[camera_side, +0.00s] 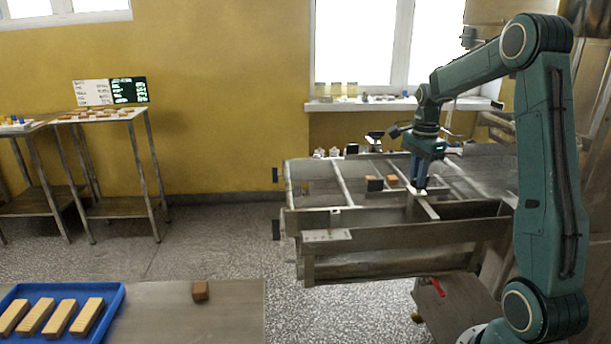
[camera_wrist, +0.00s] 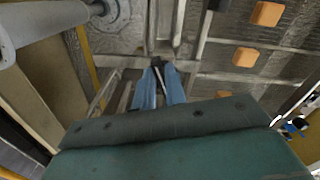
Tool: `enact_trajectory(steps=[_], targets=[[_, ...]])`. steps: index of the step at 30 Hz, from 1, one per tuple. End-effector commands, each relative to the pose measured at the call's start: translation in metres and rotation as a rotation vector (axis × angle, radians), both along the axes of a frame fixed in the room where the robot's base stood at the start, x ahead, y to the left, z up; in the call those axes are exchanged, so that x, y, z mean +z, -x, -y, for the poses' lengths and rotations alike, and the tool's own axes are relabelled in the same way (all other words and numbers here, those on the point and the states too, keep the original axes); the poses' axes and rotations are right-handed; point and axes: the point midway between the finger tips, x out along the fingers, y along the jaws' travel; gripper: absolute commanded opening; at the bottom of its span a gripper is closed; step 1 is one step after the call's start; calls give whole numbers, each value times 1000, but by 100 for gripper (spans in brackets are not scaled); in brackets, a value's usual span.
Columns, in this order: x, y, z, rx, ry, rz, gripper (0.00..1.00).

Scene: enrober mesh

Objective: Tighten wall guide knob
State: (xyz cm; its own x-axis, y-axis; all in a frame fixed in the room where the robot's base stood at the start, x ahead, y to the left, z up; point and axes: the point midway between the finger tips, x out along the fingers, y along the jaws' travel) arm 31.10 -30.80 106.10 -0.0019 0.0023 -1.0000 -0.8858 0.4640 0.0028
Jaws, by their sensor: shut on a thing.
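My gripper (camera_side: 418,182) points down over the metal frame (camera_side: 330,215) of the enrober, at a guide rail on its right half. In the wrist view, its two blue fingers (camera_wrist: 158,72) come together on a small dark part between the tips, at the wall guide knob's place. The fingers hide most of the knob, so its shape and how far it is turned cannot be seen. A pale bracket (camera_side: 433,190) sits at the fingertips in the side view.
Orange-brown blocks (camera_wrist: 245,57) lie on the mesh right of the fingers in the wrist view. A grey cylinder (camera_wrist: 40,20) is close at the upper left. Frame rails surround the gripper. A blue tray (camera_side: 112,312) and a brown block (camera_side: 200,291) are on the front table.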

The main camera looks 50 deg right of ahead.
Motion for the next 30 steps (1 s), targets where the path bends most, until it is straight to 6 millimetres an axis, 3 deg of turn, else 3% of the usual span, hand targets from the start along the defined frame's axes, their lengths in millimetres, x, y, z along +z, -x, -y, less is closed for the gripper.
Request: enact_trajectory(steps=[18,30], targets=[[2,-6,4,-276,8,11,0],[2,-6,4,-319,8,10,0]])
